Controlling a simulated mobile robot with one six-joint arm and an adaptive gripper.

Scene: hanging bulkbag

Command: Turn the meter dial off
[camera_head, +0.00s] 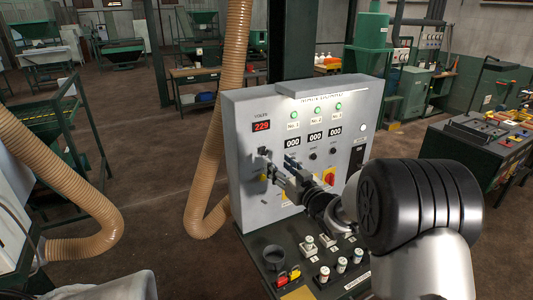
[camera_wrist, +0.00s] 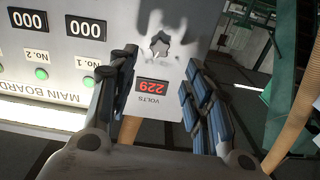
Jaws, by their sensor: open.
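The meter dial (camera_wrist: 160,43) is a small star-shaped grey knob on the grey control panel (camera_head: 240,190). In the wrist view, which is upside down, it sits just beyond the gap between my fingertips, close to the red "229" volts display (camera_wrist: 158,85). That display also shows at the panel's upper left in the head view (camera_head: 261,126). My gripper (camera_head: 277,168) is open in front of the panel, below the display. In the wrist view its two dark fingers (camera_wrist: 160,68) stand apart with nothing between them. The dial is mostly hidden by the gripper in the head view.
Counters reading "000" (camera_head: 315,137) and green lights (camera_head: 317,111) line the panel's upper part. A red and yellow switch (camera_head: 328,177) is right of my gripper. A black ledge with several white-topped knobs (camera_head: 324,274) juts out below. A tan hose (camera_head: 210,165) hangs to the left.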

